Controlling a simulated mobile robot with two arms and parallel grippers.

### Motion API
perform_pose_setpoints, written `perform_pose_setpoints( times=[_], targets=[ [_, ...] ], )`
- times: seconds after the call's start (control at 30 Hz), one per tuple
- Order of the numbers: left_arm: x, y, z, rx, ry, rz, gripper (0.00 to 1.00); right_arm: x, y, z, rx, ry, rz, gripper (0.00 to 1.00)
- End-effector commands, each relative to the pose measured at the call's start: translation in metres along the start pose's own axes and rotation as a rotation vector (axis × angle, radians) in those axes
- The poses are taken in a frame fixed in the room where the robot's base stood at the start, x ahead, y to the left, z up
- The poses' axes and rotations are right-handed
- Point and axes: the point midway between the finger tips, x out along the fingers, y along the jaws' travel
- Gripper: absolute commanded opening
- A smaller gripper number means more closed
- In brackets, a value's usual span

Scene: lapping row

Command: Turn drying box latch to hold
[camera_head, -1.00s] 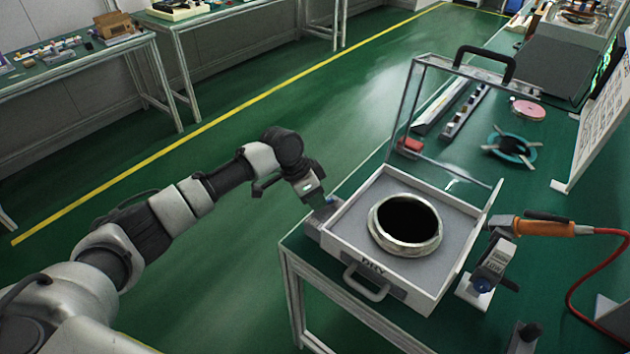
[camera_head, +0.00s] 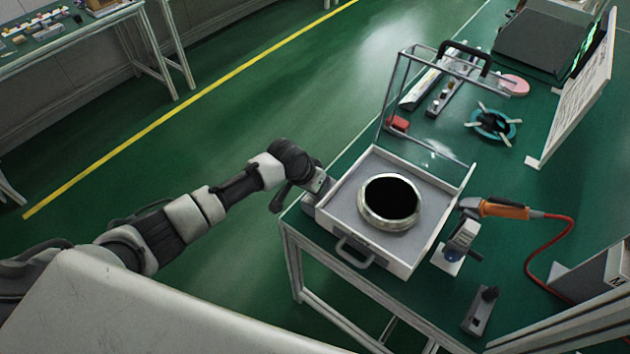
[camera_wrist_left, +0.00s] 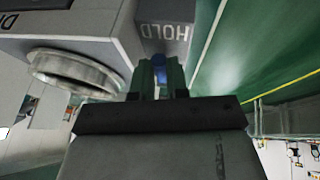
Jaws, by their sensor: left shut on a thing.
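The drying box (camera_head: 345,208) is a white open tray with "DRY" lettering and a front handle, at the table's left edge in the head view. Its clear lid (camera_head: 384,100) with a black handle stands raised. A metal ring with a dark centre (camera_head: 390,222) sits inside. My left gripper (camera_head: 316,192) is at the box's left side, shut on a small blue part, the latch (camera_wrist_left: 160,66), between its fingers in the wrist view. Beside it, a grey block carries the word HOLD (camera_wrist_left: 165,32), upside down. The latch's exact angle is hidden by the fingers. My right gripper is out of view.
On the green table (camera_head: 520,180), an orange-handled tool (camera_head: 505,209) with a red hose lies right of the box, near a small stand (camera_head: 458,240). A teal ring fixture (camera_head: 492,124) and pink disc (camera_head: 514,84) lie behind. The floor left of the table is clear.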

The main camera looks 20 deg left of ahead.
Motion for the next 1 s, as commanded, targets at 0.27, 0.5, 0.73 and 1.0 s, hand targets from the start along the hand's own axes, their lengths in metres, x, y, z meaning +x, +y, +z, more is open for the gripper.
perform_pose_setpoints(
  times=[0.27,0.5,0.73,1.0],
  targets=[
    [-0.0008,0.0004,-0.0021,-0.007,0.007,-0.001,0.00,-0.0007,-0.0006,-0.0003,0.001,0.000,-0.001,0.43],
    [-0.0007,0.0004,-0.0017,-0.006,0.006,0.000,0.33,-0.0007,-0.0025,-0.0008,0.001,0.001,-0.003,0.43],
    [0.0001,0.0015,-0.0006,-0.005,0.002,0.002,0.40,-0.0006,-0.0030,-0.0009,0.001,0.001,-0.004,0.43],
    [-0.0054,0.0034,-0.0021,-0.004,0.000,0.003,0.40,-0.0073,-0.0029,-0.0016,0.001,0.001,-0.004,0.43]
  ],
)
